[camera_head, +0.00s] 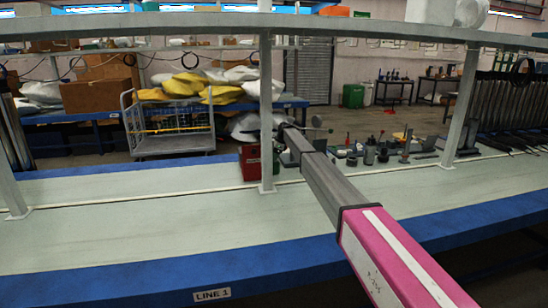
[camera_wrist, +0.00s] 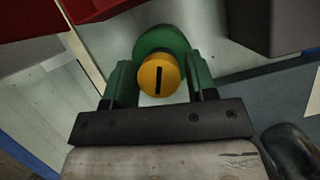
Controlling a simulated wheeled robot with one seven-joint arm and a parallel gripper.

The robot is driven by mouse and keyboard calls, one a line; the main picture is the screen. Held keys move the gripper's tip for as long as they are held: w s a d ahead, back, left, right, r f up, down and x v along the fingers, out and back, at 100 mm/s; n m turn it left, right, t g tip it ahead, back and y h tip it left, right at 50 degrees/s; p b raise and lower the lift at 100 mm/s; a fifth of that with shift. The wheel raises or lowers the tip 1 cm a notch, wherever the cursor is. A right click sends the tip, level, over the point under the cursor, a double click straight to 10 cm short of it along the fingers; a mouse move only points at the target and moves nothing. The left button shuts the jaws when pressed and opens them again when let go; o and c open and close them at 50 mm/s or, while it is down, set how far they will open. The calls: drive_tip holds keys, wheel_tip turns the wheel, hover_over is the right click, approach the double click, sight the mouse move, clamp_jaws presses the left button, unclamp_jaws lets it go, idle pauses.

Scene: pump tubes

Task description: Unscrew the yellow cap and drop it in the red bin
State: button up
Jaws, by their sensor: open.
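In the wrist view, a round yellow cap (camera_wrist: 160,76) with a dark slot faces me, in front of a rounded green body (camera_wrist: 160,38). My gripper (camera_wrist: 160,80) is open, with one green finger on each side of the cap. The fingers lie close to the cap's sides; I cannot tell whether they touch it. The red bin (camera_head: 250,163) stands on the bench in the head view, left of my arm's far end and partly behind a post. Red surfaces also show at the wrist view's top left. The cap cannot be made out in the head view.
The pale bench (camera_head: 120,222) has a blue front edge and upright posts (camera_head: 266,110). Several grey and dark parts (camera_head: 370,152) stand on the bench right of my arm. A dark block (camera_wrist: 275,25) is at the wrist view's upper right. The bench's left part is clear.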

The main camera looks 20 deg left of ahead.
drive_tip(key=m, duration=0.2)
drive_tip(key=m+t, duration=0.1)
drive_tip(key=m, duration=0.1)
drive_tip(key=shift+s+m+t+y, duration=0.15)
drive_tip(key=shift+m+t+y, duration=0.15)
drive_tip(key=shift+m+t, duration=1)
drive_tip(key=shift+m, duration=1.4)
drive_tip(key=c, duration=0.8)
drive_tip(key=shift+n+g, duration=0.7)
drive_tip(key=shift+n, duration=1)
drive_tip(key=shift+n+g, duration=0.6)
drive_tip(key=shift+n, duration=1.2)
